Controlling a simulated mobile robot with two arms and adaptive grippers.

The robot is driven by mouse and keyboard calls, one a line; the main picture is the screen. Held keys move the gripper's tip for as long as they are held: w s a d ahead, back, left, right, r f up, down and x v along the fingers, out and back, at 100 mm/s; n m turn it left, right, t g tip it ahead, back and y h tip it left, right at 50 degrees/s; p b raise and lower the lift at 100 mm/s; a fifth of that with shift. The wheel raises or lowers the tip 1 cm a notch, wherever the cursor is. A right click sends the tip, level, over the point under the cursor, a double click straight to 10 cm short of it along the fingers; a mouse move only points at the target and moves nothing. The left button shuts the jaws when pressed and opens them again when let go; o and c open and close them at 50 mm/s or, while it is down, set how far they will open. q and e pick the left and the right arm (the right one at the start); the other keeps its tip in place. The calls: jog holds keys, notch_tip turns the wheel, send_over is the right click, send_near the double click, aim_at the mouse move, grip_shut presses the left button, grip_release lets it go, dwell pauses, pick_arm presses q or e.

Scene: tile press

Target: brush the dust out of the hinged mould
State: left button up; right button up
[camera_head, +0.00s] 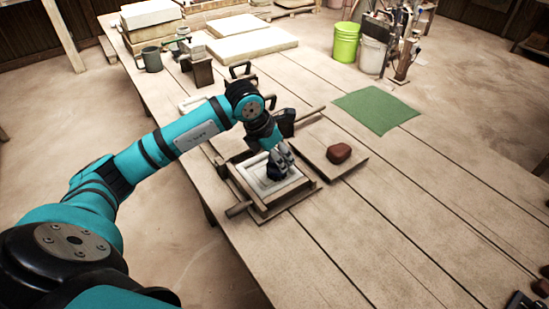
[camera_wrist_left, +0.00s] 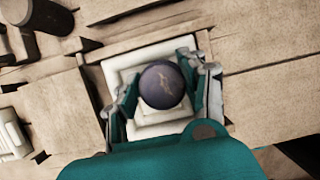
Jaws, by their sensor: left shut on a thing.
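The hinged mould (camera_head: 247,180) is a wooden frame with a pale, stepped inner form, lying on the table. Its pale form also shows in the left wrist view (camera_wrist_left: 122,62). My left gripper (camera_head: 279,163) is over the mould, shut on a dark brush (camera_head: 274,172). In the left wrist view the brush's round dark knob (camera_wrist_left: 162,84) sits between the two fingers (camera_wrist_left: 164,92). The brush's underside is hidden, so I cannot tell whether it touches the form. Dark parts at the bottom right corner may be my right gripper (camera_head: 524,302); too little shows to tell its state.
A board with a reddish-brown lump (camera_head: 338,152) lies right of the mould. A green cloth (camera_head: 375,109) lies farther right. Pale slabs (camera_head: 252,41), a grey mug (camera_head: 152,59) and buckets (camera_head: 345,42) stand at the back. The right front of the table is clear.

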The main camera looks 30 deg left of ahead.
pick_arm(q)
jog(key=shift+s+a+b, duration=0.2)
jog(key=shift+s+a, duration=0.1)
jog(key=shift+a, duration=0.3)
jog(key=shift+s+a+b, duration=0.2)
jog(key=shift+s+a, duration=0.1)
jog(key=shift+a, duration=0.3)
pick_arm(e)
jog(key=shift+f, duration=0.4)
pick_arm(q)
notch_tip(320, 180, up, 7)
jog(key=p, duration=0.4)
jog(key=shift+w+f, duration=0.1)
jog(key=shift+f, duration=0.1)
jog(key=shift+d+r+p, duration=0.1)
jog(key=shift+r+p, duration=0.6)
jog(key=shift+r, duration=0.1)
pick_arm(e)
notch_tip(320, 180, up, 5)
jog(key=shift+d+r, duration=0.1)
jog(key=shift+r, duration=0.05)
jog(key=shift+d, duration=0.15)
